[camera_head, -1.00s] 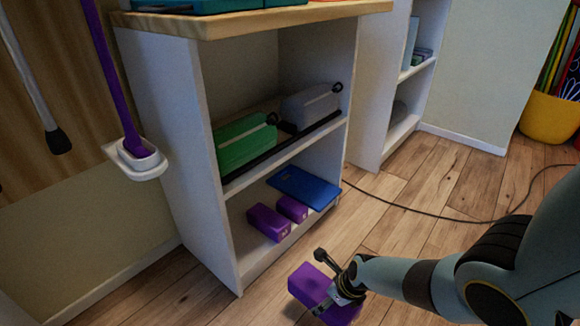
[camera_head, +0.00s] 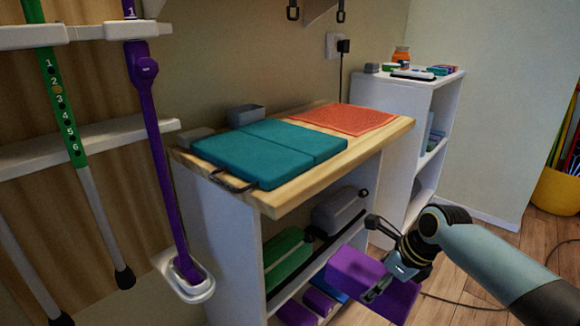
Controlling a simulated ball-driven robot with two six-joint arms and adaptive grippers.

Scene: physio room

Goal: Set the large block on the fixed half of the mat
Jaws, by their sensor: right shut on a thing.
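The large purple block (camera_head: 360,277) is held in my right gripper (camera_head: 374,258), which is shut on it. The block is tilted, in front of the shelf unit and below the level of its top. The teal mat (camera_head: 270,151) lies on the wooden top, with a seam between its two halves. A dark handle (camera_head: 232,182) sits at its near left edge. Which half is fixed, I cannot tell. The bare upper surface of both halves is clear. My left gripper is out of view.
A red textured mat (camera_head: 343,117) lies right of the teal one. A grey tray (camera_head: 246,115) stands behind it. Lower shelves hold green (camera_head: 284,251) and grey (camera_head: 338,209) cases and smaller purple blocks (camera_head: 297,310). Sticks hang at left. A white shelf (camera_head: 408,85) stands behind right.

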